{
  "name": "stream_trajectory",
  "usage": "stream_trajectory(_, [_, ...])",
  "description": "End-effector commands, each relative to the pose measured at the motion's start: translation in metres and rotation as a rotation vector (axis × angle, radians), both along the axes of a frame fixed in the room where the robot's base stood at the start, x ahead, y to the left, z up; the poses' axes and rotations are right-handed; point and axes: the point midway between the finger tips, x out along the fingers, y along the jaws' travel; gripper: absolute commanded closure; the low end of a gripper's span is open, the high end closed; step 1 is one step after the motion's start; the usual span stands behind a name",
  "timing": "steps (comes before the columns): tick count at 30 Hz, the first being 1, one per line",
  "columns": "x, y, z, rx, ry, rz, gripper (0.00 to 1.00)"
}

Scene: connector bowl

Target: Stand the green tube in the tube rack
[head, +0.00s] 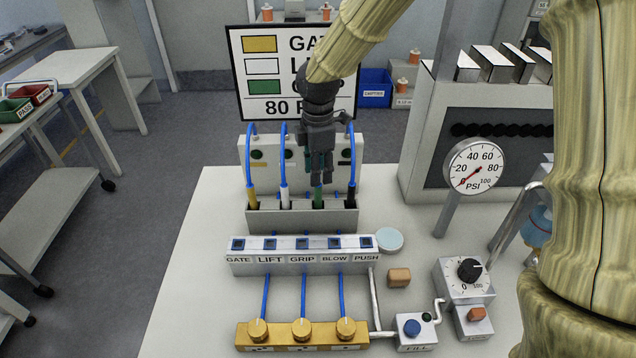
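The tube rack (285,222) is a grey open trough near the back of the white table. The green tube (318,198) stands roughly upright at the rack, with its lower end hidden by the rack's front wall. My dark grey gripper (321,175) points down directly above the rack, with its fingertips at the top of the green tube. The fingers look close together, but I cannot tell whether they grip the tube or are just around it. A yellow tube (252,198), a white tube (284,196) and a dark-tipped tube (351,196) stand in the rack, with blue hoses.
Behind the rack is a grey panel (262,145) with ports. In front are a labelled button strip (300,256), a light-blue round pad (390,240), a tan block (399,278) and a yellow valve block (302,335). A pressure gauge (474,166) stands right. The table's left side is clear.

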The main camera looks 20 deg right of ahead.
Motion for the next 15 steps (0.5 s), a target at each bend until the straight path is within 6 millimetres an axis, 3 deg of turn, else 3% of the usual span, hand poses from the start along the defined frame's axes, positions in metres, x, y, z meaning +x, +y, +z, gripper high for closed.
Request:
stream_trajectory(9, [0.001,0.0,0.045,0.001,-0.003,-0.002,0.65])
stream_trajectory(15, [0.0,0.0,0.058,0.001,-0.001,0.0,0.65])
